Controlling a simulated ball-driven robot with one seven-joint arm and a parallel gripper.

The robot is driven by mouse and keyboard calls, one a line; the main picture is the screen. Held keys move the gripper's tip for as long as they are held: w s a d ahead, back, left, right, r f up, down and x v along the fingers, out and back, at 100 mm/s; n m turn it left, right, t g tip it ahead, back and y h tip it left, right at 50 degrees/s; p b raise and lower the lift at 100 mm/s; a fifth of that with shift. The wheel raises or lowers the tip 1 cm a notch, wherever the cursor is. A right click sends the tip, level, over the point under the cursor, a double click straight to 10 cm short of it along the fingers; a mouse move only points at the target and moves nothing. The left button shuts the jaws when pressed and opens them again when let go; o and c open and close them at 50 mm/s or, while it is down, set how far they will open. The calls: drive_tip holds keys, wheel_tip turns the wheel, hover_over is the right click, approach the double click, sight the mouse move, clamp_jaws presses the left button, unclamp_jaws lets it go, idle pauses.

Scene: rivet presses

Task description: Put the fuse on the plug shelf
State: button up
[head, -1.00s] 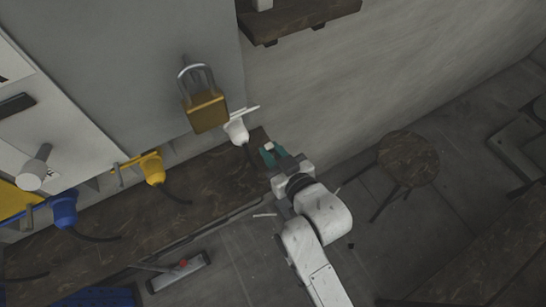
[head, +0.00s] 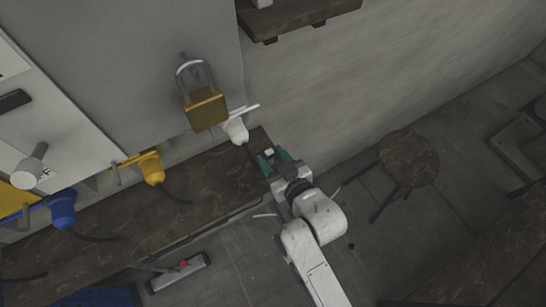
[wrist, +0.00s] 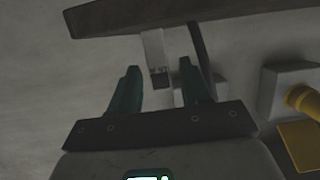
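The fuse appears to be the small white block (head: 269,152) at the right end of the dark wooden plug shelf (head: 130,215). In the wrist view the white block (wrist: 153,50) has a grey end and meets the dark board (wrist: 105,18). My gripper (head: 275,157), with teal fingers, is at the shelf's right end. In the wrist view my gripper (wrist: 160,72) has its fingers spread, with a gap on either side of the block. The block lies just beyond or between the fingertips; exact contact with the shelf is hard to tell.
A white plug (head: 236,130) is left of my gripper, with its cord hanging close by. A yellow plug (head: 152,168) and a blue plug (head: 63,210) are farther left. A brass padlock (head: 205,108) hangs above. A round stool (head: 408,158) stands right.

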drive_tip(key=shift+r, duration=0.25)
drive_tip(key=v, duration=1.2)
drive_tip(key=shift+d+f, duration=0.1)
drive_tip(key=shift+f, duration=0.05)
drive_tip(key=s+d+f+m+g+h, duration=0.2)
drive_tip(key=d+f+h, duration=0.1)
drive_tip(key=d, duration=0.4)
drive_tip(key=s+d+f+m+g+h, duration=0.1)
drive_tip(key=s+d+f+g+h, duration=0.15)
drive_tip(key=d, duration=0.45)
drive_tip(key=s+d+f+m+g+h, duration=0.2)
drive_tip(key=s+d+g, duration=0.4)
drive_tip(key=s+d, duration=0.3)
drive_tip(key=s+m+h, duration=0.1)
drive_tip(key=s+m, duration=0.1)
drive_tip(key=s, duration=0.1)
drive_tip(key=shift+s+d+g, duration=0.25)
drive_tip(key=shift+s+g, duration=0.05)
drive_tip(key=shift+g, duration=0.05)
